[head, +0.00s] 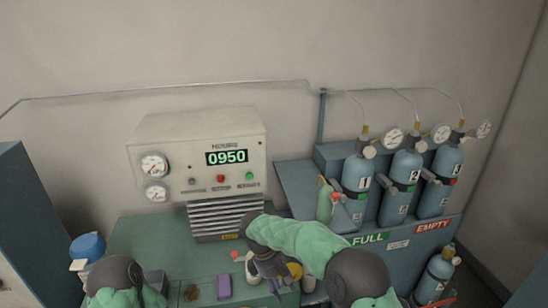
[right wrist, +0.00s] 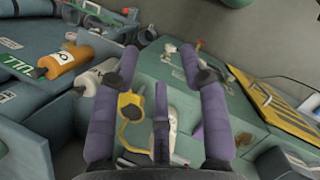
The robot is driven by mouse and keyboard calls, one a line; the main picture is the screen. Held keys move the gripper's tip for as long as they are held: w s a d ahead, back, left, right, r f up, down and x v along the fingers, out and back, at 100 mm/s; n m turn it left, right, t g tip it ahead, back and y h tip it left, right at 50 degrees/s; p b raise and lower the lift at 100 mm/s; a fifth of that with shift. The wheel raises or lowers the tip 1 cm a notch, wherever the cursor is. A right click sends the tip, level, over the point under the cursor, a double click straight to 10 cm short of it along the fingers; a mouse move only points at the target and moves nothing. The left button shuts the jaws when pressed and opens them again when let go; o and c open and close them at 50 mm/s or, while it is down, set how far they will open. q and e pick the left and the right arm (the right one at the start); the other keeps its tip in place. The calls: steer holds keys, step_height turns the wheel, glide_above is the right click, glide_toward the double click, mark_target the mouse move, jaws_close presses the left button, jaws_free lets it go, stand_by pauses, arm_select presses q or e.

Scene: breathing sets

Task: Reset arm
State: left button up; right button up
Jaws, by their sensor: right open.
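My right gripper (head: 272,283) is low over the green bench, in front of the console's grille. In the right wrist view its two long purple fingers (right wrist: 158,62) stand wide apart, and I see nothing clamped between their tips. A shorter purple bar (right wrist: 160,125) lies between them; I cannot tell whether it is part of the gripper. A yellow ring-shaped item (right wrist: 130,108) and a white bottle (right wrist: 97,76) are close to the left finger. Of my left arm only a green sleeve and a dark joint show at the lower left of the head view; its gripper is out of frame.
The console (head: 198,150) reads 0950. Numbered cylinders (head: 357,178) stand at the right, above FULL (head: 368,239) and EMPTY (head: 433,225) labels. A small green cylinder (head: 324,203) stands beside them. A purple block (head: 224,287) and a blue-lidded container (head: 87,247) are on the left.

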steer(key=s+d+f+m+g+y, duration=0.1)
steer(key=s+f+m+y, duration=0.25)
steer(key=f, duration=0.65)
steer(key=s+d+f+m+y, duration=0.15)
steer(key=s+f, duration=0.35)
steer(key=f, duration=0.5)
arm_select(q)
steer(key=shift+w+f+b, duration=0.2)
steer(key=shift+f+b, duration=0.25)
steer(key=shift+f, duration=0.05)
steer(key=shift+w+f+b, duration=0.15)
steer(key=shift+f+b, duration=0.25)
steer(key=shift+f, duration=0.1)
arm_select(e)
steer(key=s+d+f+m+t+y, duration=0.1)
steer(key=s+d+f+m, duration=0.1)
steer(key=s+f+m, duration=0.2)
steer(key=s+d+f+m+t+y, duration=0.1)
steer(key=s+d+f+m+t, duration=0.1)
steer(key=s+m, duration=0.4)
steer(key=s+d+f, duration=0.1)
steer(key=s+f, duration=0.1)
steer(key=s, duration=0.3)
steer(key=shift+d+y, duration=0.15)
steer(key=shift+y, duration=0.25)
